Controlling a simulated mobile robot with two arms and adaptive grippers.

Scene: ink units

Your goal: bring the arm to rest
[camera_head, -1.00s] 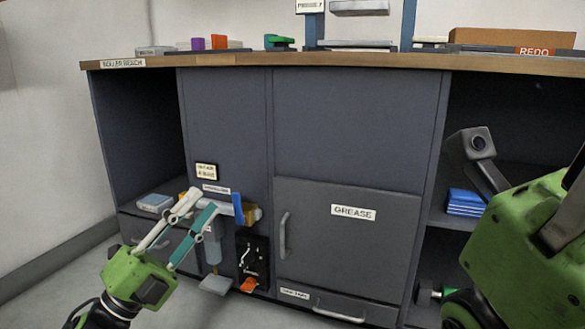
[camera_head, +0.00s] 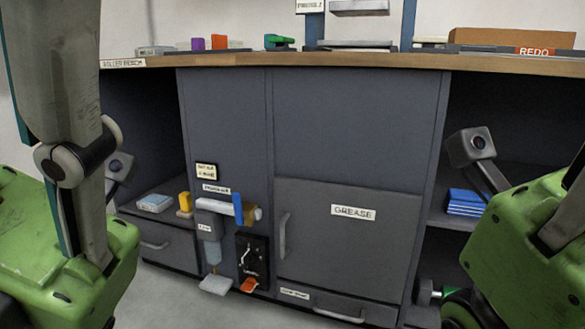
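My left gripper (camera_head: 78,170) fills the left edge close to the camera. Its green body and a grey link with a teal edge show, pointing up. Its fingertips are out of frame, so its opening cannot be told. My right gripper (camera_head: 525,235) is at the right edge, with its green body and part of a grey link showing. Its fingertips are also out of frame. No held object shows at either gripper. Both grippers stand in front of the dark grey cabinet (camera_head: 360,130), apart from the fixtures on its front.
A GREASE door (camera_head: 350,245) is shut. Blue packs (camera_head: 465,202) lie on the right shelf. Small parts line the wooden worktop (camera_head: 330,61).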

